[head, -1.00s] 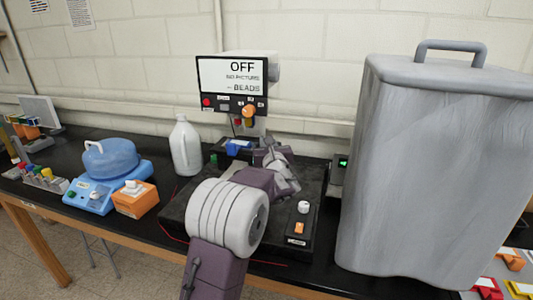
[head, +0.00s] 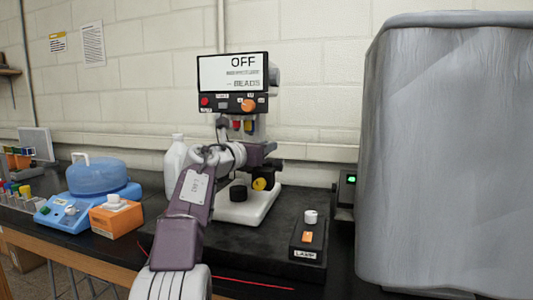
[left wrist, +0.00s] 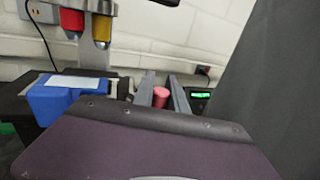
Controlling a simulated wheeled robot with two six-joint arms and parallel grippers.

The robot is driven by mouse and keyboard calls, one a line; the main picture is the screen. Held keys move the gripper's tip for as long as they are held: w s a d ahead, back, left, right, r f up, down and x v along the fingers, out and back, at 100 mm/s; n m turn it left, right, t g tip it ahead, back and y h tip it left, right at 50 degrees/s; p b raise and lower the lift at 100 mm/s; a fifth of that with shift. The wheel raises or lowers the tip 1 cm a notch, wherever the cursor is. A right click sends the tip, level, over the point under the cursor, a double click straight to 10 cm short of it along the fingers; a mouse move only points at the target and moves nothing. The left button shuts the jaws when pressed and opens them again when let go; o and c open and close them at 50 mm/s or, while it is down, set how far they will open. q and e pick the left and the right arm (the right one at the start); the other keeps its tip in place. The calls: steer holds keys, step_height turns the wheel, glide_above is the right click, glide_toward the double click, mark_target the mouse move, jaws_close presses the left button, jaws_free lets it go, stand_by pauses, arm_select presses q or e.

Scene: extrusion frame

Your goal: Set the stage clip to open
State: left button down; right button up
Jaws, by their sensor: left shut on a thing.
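The microscope (head: 232,85) stands at the back of the dark bench, its screen reading OFF. My left gripper is partly hidden by its own wrist in the head view. In the left wrist view, its two grey fingers (left wrist: 161,77) are shut on a small red knob (left wrist: 161,96), which seems to be the stage clip's handle. A blue block with a pale top (left wrist: 66,97) sits left of the fingers. Red (left wrist: 72,20) and yellow (left wrist: 101,28) objectives hang above it. How the clip itself stands is hidden. My right gripper is not in view.
A lamp switch box (head: 308,236) lies on the dark base at the right. A large grey covered shape (head: 450,150) fills the right side. A white jug (head: 175,160), an orange box (head: 116,217) and a blue device (head: 103,185) stand left.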

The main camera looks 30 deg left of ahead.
arm_select(q)
steer(key=shift+s+m+h+p, duration=0.25)
steer(key=shift+m+h+p, duration=0.75)
steer(key=shift+h, duration=0.4)
steer(key=shift+d+g, duration=0.1)
steer(key=shift+g, duration=0.2)
steer(key=c, duration=1.3)
jaws_free()
